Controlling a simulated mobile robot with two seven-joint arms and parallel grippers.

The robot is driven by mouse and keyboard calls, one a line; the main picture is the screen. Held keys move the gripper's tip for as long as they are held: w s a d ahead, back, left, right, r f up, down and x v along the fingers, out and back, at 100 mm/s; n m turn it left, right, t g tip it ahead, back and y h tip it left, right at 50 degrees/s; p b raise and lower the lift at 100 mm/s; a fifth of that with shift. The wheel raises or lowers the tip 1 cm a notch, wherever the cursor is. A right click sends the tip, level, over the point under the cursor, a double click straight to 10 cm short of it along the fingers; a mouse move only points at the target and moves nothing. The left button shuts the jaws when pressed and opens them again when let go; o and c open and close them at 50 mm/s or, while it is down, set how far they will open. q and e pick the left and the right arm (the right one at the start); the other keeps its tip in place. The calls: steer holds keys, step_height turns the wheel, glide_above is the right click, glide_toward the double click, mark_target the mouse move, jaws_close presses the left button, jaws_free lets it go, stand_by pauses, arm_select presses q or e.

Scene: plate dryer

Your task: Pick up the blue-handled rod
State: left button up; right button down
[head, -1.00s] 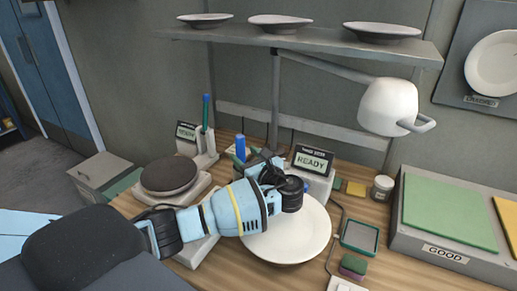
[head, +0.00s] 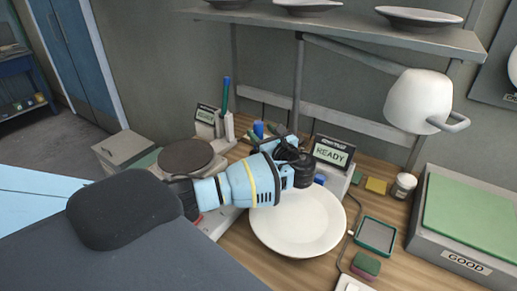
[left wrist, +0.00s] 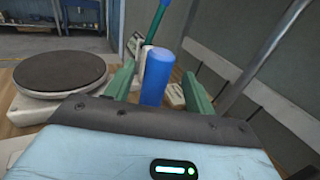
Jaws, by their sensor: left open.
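A blue cylindrical handle (left wrist: 157,75) stands upright in the left wrist view, between the two green fingers of my left gripper (left wrist: 158,88). The fingers are open, with a gap on each side of the handle. Its lower end is hidden behind the gripper body. In the head view the blue handle (head: 258,129) shows just past my left gripper (head: 268,138), mostly covered by it. My right gripper is out of view.
A thin green-and-blue rod (head: 226,95) stands in a white holder behind. A dark round plate stand (head: 186,156) is at left. A white plate (head: 298,225) lies below the wrist, beside a READY display (head: 333,152). A shelf with plates and a lamp (head: 418,100) hang above.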

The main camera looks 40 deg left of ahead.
arm_select(q)
steer(key=x, duration=0.4)
steer(key=shift+s+a+f, duration=0.15)
jaws_close()
